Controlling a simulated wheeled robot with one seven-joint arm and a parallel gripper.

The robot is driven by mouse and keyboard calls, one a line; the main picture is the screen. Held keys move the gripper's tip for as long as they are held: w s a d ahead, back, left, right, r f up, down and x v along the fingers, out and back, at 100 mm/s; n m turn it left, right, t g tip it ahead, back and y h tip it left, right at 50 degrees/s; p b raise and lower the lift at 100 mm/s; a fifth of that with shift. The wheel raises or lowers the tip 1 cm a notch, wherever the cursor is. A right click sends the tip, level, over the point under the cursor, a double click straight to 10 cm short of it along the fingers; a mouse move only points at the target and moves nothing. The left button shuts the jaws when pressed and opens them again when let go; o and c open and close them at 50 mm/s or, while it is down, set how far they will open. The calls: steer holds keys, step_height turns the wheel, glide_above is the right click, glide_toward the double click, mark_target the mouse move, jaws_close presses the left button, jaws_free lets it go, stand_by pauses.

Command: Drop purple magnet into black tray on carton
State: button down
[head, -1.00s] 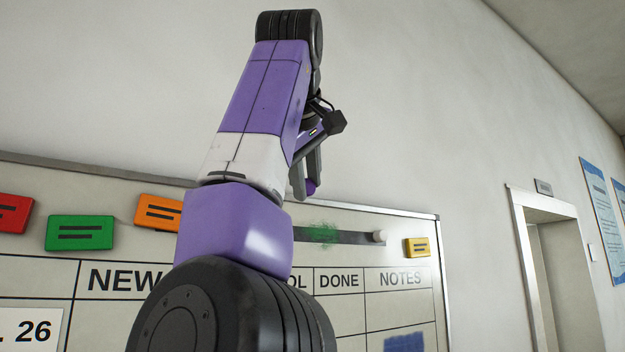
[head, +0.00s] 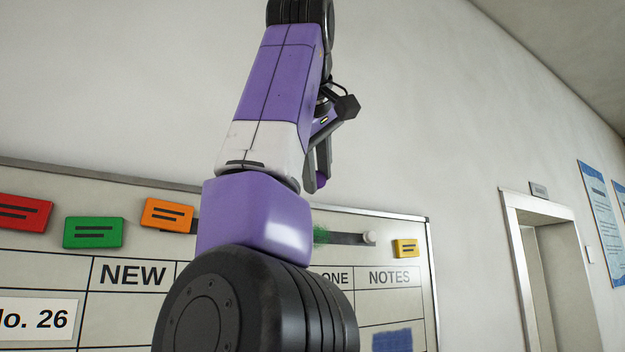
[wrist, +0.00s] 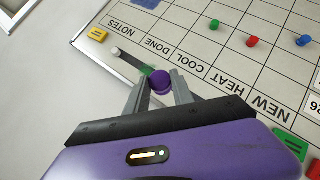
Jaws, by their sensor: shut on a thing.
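My gripper (wrist: 159,90) is shut on the purple magnet (wrist: 159,80), a round piece between the two grey fingertips in the wrist view. In that view it shows against the edge of the whiteboard, near the DONE and COOL headings; I cannot tell the gap to the board. In the head view my gripper (head: 317,184) hangs on the right side of my raised arm, above the board's top edge, and the magnet is hard to make out there. The black tray and the carton are not in view.
The whiteboard (head: 105,299) carries red, green, orange and yellow (head: 405,248) labels. Green (wrist: 214,24), red (wrist: 252,41) and blue (wrist: 303,40) round magnets sit on it in the wrist view. A doorway (head: 548,270) is at the right. The wall above is bare.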

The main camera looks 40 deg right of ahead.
steer(key=shift+s+a+b, duration=0.25)
steer(key=shift+s+b, duration=0.2)
steer(key=shift+s, duration=0.45)
steer(key=shift+s+a+b, duration=0.25)
steer(key=shift+s+b, duration=0.2)
steer(key=shift+s, duration=0.45)
